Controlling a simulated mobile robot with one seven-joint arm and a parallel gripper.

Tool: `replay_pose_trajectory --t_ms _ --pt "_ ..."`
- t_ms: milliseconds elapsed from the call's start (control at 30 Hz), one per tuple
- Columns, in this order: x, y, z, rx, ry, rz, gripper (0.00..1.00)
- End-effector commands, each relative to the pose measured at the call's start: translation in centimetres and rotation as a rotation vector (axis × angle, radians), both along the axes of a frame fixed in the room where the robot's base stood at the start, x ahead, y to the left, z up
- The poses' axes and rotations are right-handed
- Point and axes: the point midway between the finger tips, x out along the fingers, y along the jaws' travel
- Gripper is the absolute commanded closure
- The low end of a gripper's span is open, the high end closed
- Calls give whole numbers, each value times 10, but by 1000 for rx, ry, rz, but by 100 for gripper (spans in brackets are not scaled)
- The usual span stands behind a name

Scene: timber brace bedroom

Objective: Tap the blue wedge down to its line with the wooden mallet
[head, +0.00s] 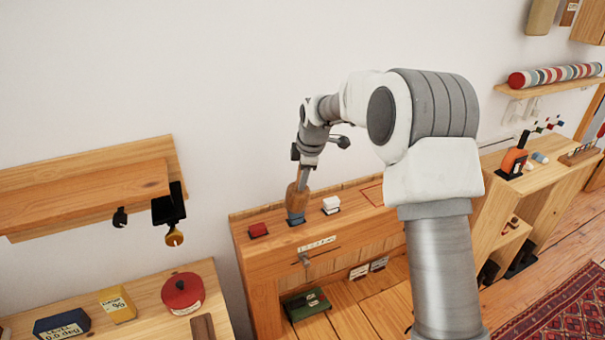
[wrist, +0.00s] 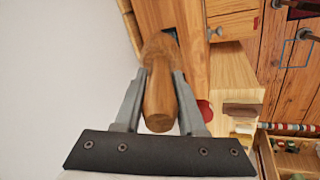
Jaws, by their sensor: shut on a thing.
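My gripper (head: 303,180) is shut on the wooden mallet (head: 297,201), pointing down over the bench. In the wrist view the fingers (wrist: 161,76) clasp the mallet's rounded wooden handle (wrist: 159,100) from both sides. The blue wedge (head: 296,219) shows directly below the mallet, between a red block and a white block on the bench top. A small bit of blue (wrist: 171,33) shows past the mallet in the wrist view. The mallet hides part of the wedge and its line. I cannot tell whether mallet and wedge touch.
The red block (head: 258,230) and white block (head: 331,204) stand close on either side along the wooden bench (head: 355,225). A wall shelf (head: 90,200) with hooks is at left. A lower table holds a red round tin (head: 182,292) and boxes.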

Motion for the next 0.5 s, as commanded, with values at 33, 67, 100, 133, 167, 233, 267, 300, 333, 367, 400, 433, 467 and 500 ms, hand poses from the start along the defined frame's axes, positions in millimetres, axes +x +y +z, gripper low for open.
replay_pose_trajectory --t_ms 33,67,100,133,167,233,267,300,333,367,400,433,467,500 --pt "1 0 -18 0 -2 0 100" --pt "1 0 -16 0 -4 0 100" --pt "1 0 -10 0 -5 -1 100" --pt "1 0 -9 0 -5 -1 100" --pt "1 0 -8 0 -5 -1 100" --pt "1 0 -4 0 -5 -1 100" --pt "1 0 -1 0 -5 -1 100" --pt "1 0 3 0 -5 -1 100" --pt "1 0 6 0 -5 -1 100" --pt "1 0 10 0 -4 0 100" --pt "1 -1 15 0 -4 0 100" --pt "1 -1 19 0 -4 0 100" --pt "1 -1 22 0 -5 -1 100" --pt "1 -1 27 0 -5 -1 100"
